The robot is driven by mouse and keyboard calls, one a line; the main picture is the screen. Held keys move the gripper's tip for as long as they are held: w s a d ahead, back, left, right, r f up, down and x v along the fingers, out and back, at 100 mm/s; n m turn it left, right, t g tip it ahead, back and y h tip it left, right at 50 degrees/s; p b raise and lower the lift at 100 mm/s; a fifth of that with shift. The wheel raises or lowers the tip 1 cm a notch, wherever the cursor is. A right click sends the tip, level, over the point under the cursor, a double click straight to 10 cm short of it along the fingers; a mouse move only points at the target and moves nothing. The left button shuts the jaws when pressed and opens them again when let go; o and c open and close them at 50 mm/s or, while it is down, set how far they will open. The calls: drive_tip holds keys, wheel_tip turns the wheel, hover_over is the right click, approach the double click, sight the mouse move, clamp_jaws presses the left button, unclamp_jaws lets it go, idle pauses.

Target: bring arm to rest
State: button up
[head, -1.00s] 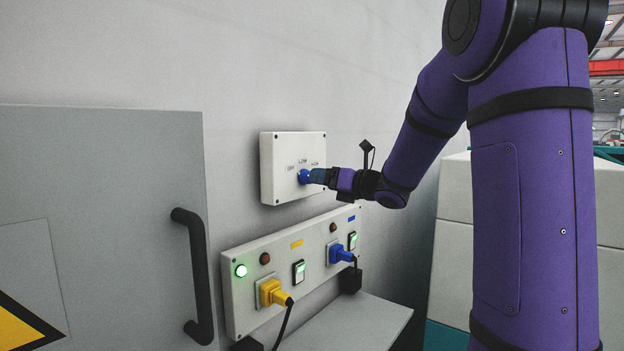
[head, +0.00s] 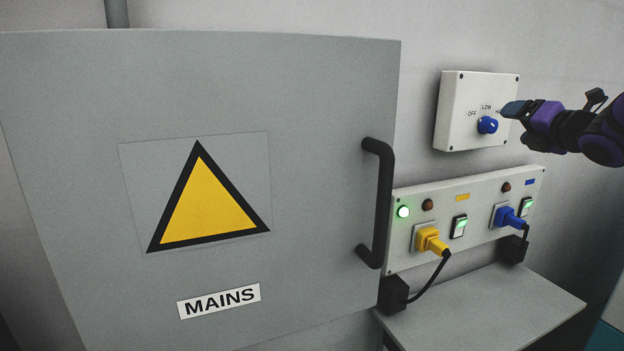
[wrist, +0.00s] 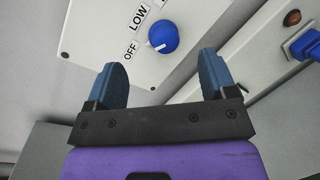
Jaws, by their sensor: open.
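My gripper (head: 515,109) is at the right of the head view, just right of the blue rotary knob (head: 487,125) on the white switch box (head: 455,110). In the wrist view my gripper (wrist: 165,82) has its two blue fingers wide apart with nothing between them. The knob (wrist: 163,36) lies beyond the fingertips, apart from them. Its white mark points toward the lower left, near OFF and LOW in the wrist view. The third label is partly hidden by my gripper in the head view.
A grey MAINS cabinet door (head: 310,90) with a black handle (head: 383,203) fills the left. Below the box, a socket panel (head: 400,260) holds a yellow plug (head: 430,241) and a blue plug (head: 508,218), with lit green lights. A grey shelf (head: 480,310) is bare in front.

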drive_tip(key=s+a+f+m+g, duration=0.3)
drive_tip(key=s+a+m+g, duration=0.1)
drive_tip(key=s+m, duration=0.5)
drive_tip(key=s+a+f+m+g+h, duration=0.1)
drive_tip(key=s+a+f+m+g, duration=0.2)
drive_tip(key=s+a+m, duration=0.3)
drive_tip(key=s+a+f+m+g+h, duration=0.1)
drive_tip(key=s+a+f+m+g, duration=0.2)
drive_tip(key=s+m, duration=1.1)
drive_tip(key=shift+s+a+f+g, duration=0.2)
drive_tip(key=shift+s+a+g, duration=0.75)
drive_tip(key=shift+a, duration=0.2)
